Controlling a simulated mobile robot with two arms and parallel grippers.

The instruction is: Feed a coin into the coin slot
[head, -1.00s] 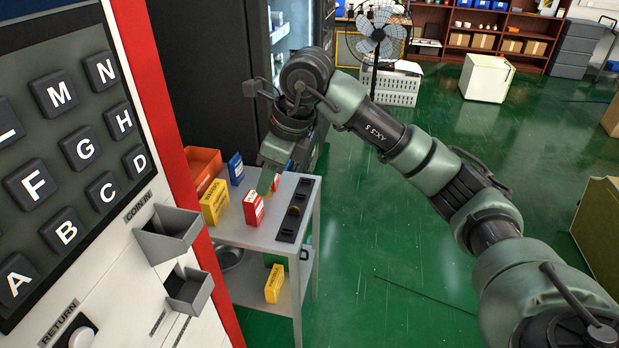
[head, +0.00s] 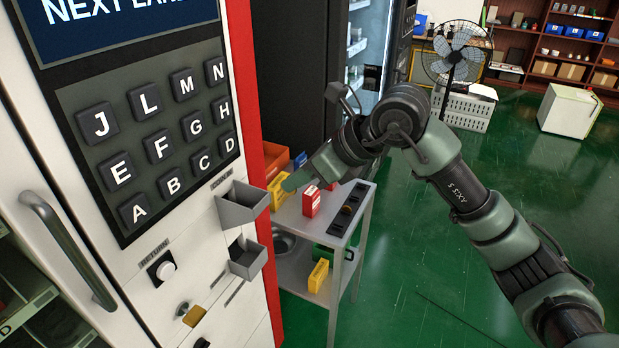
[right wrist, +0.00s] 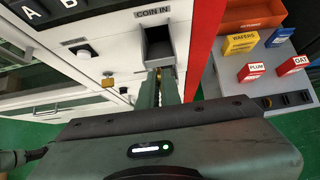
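The grey coin slot hopper (head: 243,208) sticks out from the white vending machine, right of the letter keys. In the right wrist view, the same hopper (right wrist: 159,47) sits under the label "COIN IN". My right gripper (head: 287,186) is just right of the hopper in the head view. In the right wrist view, my right gripper (right wrist: 158,76) points at the hopper's lower edge, its fingers close together. A small gold sliver, apparently the coin (right wrist: 159,72), shows between the fingertips; most of it is hidden.
A second grey hopper (head: 247,258) sits below the first. A RETURN knob (head: 162,267) is at lower left. Beside the machine's red edge stands a grey cart (head: 325,222) with a red box (head: 311,201) and other small boxes. Green floor is open to the right.

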